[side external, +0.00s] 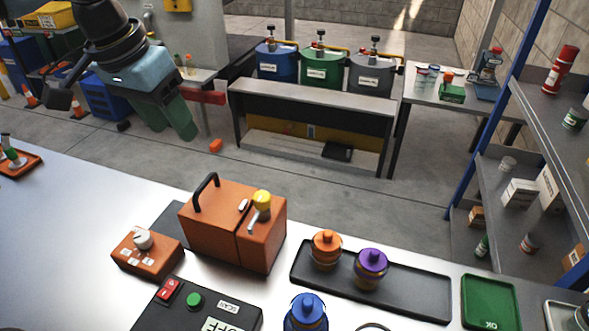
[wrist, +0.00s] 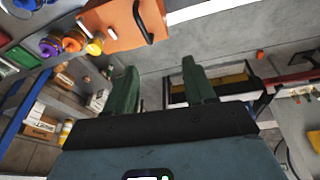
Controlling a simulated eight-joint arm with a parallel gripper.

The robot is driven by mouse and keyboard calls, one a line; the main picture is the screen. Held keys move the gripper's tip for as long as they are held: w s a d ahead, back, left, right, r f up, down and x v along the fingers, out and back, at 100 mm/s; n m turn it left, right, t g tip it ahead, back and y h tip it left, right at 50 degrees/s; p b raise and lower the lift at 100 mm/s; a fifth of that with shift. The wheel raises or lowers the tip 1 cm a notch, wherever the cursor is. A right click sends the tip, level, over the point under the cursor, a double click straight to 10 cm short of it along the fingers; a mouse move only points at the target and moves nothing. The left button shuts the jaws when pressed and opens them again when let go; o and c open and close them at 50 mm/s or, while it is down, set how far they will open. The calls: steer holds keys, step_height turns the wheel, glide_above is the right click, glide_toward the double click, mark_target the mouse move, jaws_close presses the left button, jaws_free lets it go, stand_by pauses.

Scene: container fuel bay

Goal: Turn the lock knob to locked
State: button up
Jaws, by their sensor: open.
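A small orange box (side external: 147,259) with a white knob (side external: 143,239) and small white labels stands on the bench in the side view; the labels are too small to read. Beside it is a larger orange case (side external: 215,222) with a black handle, a yellow knob (side external: 262,199) and a pale lever below that knob. The case (wrist: 118,30) and yellow knob (wrist: 94,47) also show in the wrist view. I cannot tell which knob is the lock. My gripper (side external: 171,120) is open and empty, high above and behind the case; its green fingers (wrist: 160,72) stand apart.
A black tray (side external: 415,296) holds an orange-capped and a purple-capped container right of the case. A blue-capped container (side external: 307,313) and a black panel (side external: 170,317) with red and green buttons are in front. A green OK tray (side external: 490,301) lies right. The bench's left side is mostly clear.

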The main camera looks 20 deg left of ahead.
mark_target(261, 195)
steer(key=d+r+m+g+y, duration=0.1)
steer(key=d+r+g, duration=0.15)
steer(key=d, duration=1.05)
steer(key=shift+g, duration=0.25)
steer(key=f, duration=1.2)
steer(key=shift+w+d+f, duration=0.2)
steer(key=shift+w+f, duration=0.1)
steer(key=shift+w, duration=0.05)
jaws_close()
steer(key=shift+m, duration=0.3)
